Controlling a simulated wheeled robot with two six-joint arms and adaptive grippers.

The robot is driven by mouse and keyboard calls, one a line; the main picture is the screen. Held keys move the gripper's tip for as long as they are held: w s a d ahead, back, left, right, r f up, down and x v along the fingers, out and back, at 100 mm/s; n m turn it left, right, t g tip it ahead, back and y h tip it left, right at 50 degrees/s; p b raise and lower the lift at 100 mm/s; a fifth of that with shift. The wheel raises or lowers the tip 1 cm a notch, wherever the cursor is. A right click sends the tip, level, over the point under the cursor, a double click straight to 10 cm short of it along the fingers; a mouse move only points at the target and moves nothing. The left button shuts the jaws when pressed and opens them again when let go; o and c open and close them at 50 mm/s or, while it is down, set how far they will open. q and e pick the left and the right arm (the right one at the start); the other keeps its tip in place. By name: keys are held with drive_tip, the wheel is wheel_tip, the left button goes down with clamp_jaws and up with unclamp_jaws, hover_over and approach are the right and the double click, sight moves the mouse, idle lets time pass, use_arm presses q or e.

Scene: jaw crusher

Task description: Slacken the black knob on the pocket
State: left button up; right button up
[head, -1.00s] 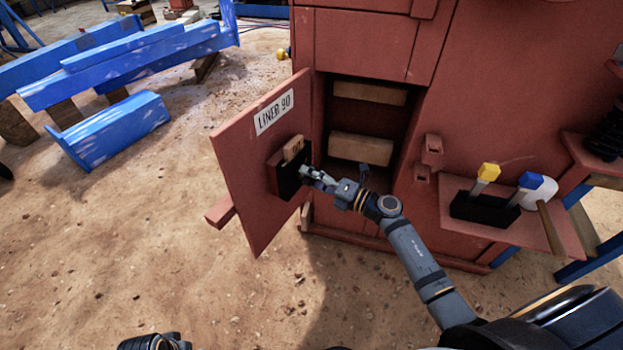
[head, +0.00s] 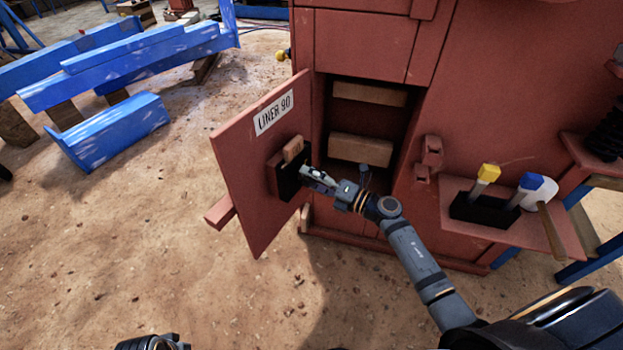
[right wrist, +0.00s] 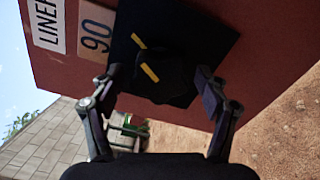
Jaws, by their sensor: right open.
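The black pocket (head: 288,183) is fixed to the open red door (head: 240,165) and holds a wooden block (head: 293,149). In the right wrist view the pocket (right wrist: 205,42) carries the black knob (right wrist: 165,78), which has a yellow mark on it. A second yellow mark is on the pocket just above the knob; the two marks are offset. My right gripper (right wrist: 157,88) is open, with one finger on each side of the knob and gaps showing. In the head view my right gripper (head: 318,180) is at the pocket and hides the knob.
The door is labelled LINER 90. Behind it, the red cabinet opening holds wooden blocks (head: 362,148). A shelf (head: 480,222) at right bears a black holder with yellow and blue-topped tools and a mallet (head: 541,190). Blue beams (head: 110,130) lie at left. Sandy ground in front is clear.

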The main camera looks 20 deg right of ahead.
drive_tip(key=v, duration=1.2)
